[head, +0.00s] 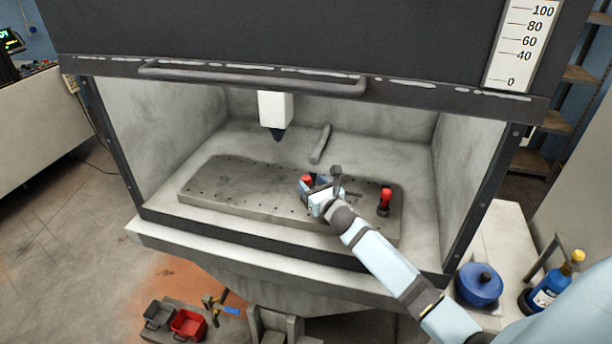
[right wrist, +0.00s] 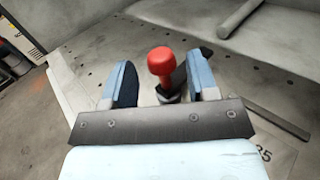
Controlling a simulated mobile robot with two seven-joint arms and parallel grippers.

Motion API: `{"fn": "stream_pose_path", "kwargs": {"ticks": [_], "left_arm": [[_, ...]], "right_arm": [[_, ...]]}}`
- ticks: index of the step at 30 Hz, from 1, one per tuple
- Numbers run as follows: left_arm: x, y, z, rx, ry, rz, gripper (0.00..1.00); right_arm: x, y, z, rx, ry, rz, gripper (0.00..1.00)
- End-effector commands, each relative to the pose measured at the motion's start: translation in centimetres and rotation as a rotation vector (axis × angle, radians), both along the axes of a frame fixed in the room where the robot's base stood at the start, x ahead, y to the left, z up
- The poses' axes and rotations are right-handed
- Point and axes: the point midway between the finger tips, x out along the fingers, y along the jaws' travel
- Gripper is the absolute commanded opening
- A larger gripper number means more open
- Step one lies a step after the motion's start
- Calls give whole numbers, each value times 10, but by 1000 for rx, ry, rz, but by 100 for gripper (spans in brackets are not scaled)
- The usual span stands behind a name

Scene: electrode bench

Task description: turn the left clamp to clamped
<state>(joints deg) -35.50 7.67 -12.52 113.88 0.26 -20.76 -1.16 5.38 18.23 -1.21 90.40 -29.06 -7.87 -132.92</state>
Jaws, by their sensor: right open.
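The left clamp (head: 306,178), with its red knob, stands on the grey drilled plate (head: 235,185) inside the cabinet. In the head view my right gripper (head: 314,190) is at this clamp and partly covers it. In the right wrist view the clamp's red knob (right wrist: 162,62) stands up between the two blue fingers of the right gripper (right wrist: 160,83). The fingers are open, with space on both sides of the knob. The clamp's base and arm are mostly hidden. A second red-handled clamp (head: 385,200) stands farther right on the plate. My left gripper is not in view.
A white tool head (head: 275,108) with a dark tip hangs above the plate. A grey rod (head: 320,145) lies behind it. The raised sash has a handle bar (head: 250,80) across the front. The left part of the plate is clear.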

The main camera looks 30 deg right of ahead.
Motion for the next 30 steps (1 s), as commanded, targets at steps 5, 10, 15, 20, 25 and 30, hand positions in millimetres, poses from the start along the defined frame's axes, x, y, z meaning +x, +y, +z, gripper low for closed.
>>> {"fn": "stream_pose_path", "kwargs": {"ticks": [5,10,15,20,25,30], "left_arm": [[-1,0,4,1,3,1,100],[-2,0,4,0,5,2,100],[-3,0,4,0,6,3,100],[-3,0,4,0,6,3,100],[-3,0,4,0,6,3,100],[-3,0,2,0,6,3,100]], "right_arm": [[25,-2,1,2,0,0,54],[34,-3,0,1,1,0,54],[35,-3,0,1,1,0,54],[35,-3,0,1,1,0,40],[35,-3,0,1,0,0,1],[35,-2,-1,1,0,-3,0]]}}
